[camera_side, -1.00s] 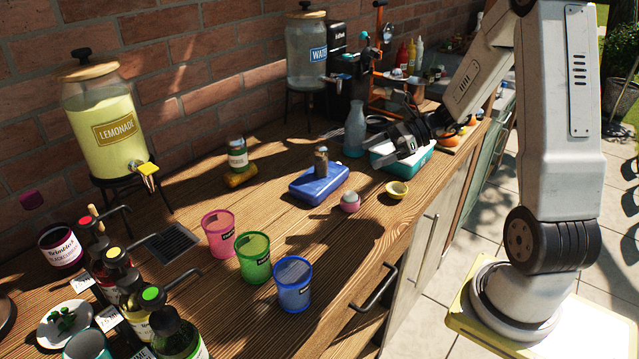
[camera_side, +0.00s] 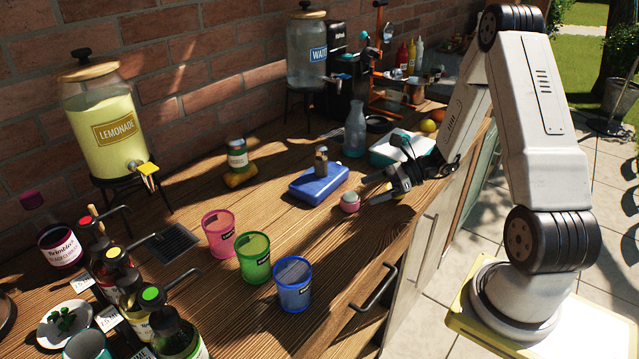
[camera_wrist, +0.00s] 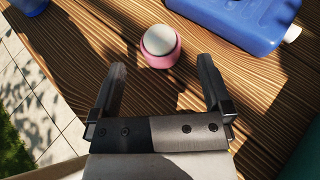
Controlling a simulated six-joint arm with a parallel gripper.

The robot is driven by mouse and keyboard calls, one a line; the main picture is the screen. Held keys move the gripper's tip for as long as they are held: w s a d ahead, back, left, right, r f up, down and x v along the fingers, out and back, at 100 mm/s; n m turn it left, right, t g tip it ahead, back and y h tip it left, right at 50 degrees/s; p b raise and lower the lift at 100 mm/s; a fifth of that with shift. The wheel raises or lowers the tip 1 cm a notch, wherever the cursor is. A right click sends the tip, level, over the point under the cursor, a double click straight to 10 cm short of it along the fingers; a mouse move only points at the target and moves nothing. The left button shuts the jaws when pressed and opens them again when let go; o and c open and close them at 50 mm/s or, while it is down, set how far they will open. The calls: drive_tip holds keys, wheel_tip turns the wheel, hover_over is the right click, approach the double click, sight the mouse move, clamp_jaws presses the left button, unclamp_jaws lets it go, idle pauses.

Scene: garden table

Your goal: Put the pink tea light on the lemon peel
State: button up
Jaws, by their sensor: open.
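The pink tea light (camera_side: 350,202), a small pink cup with a whitish top, stands on the wooden table in front of the blue container. It also shows in the wrist view (camera_wrist: 160,46), just beyond my fingertips and roughly centred between them. My gripper (camera_side: 366,190) is open and empty, low over the table, with its fingers pointing at the tea light; its fingers also show in the wrist view (camera_wrist: 162,75).
A blue container (camera_side: 318,184) with a small bottle on it lies just behind the tea light. Pink (camera_side: 219,234), green (camera_side: 254,258) and blue (camera_side: 293,285) cups stand to the left. A teal-and-white box (camera_side: 392,149) is behind my gripper.

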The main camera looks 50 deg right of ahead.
sight(349, 196)
drive_tip(key=shift+x, duration=1.35)
drive_tip(key=shift+x, duration=2.55)
drive_tip(key=shift+r, duration=0.1)
drive_tip(key=c, duration=1.3)
drive_tip(key=shift+c, duration=0.2)
drive_tip(key=shift+r, duration=0.2)
